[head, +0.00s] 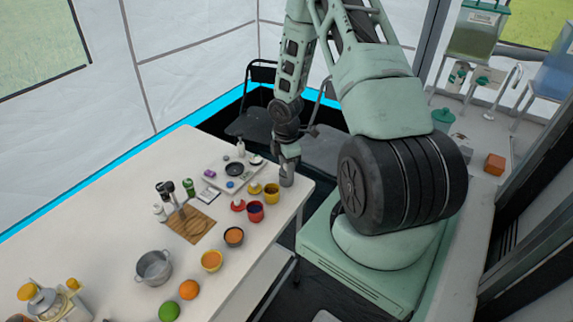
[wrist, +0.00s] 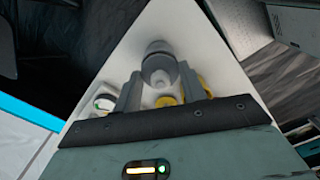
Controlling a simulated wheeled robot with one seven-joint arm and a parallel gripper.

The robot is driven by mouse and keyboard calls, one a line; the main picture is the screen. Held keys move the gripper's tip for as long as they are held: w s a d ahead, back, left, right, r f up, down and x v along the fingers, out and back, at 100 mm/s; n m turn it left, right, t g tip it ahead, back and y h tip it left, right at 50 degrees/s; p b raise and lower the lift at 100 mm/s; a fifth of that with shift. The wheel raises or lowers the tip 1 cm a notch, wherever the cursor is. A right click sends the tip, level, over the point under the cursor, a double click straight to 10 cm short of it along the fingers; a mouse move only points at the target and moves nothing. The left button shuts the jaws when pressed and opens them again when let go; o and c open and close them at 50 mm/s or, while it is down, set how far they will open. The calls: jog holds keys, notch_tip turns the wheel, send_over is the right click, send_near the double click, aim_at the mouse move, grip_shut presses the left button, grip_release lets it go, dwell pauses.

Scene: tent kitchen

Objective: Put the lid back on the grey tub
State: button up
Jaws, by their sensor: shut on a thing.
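The grey tub (head: 287,181) stands near the far right corner of the white table, upright, directly under my gripper (head: 288,158). In the wrist view my gripper (wrist: 160,80) has its two grey fingers on either side of a round grey lid (wrist: 158,68) with a paler knob, and is shut on it. A darker grey round part shows beyond the lid. The seam between lid and tub is hidden or too small to see, so I cannot tell whether they touch.
The table's right edge is close to the tub.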

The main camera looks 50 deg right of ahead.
jog(key=o, duration=1.5)
jog(key=shift+r+p, duration=3.4)
jog(key=shift+r, duration=0.15)
grip_shut()
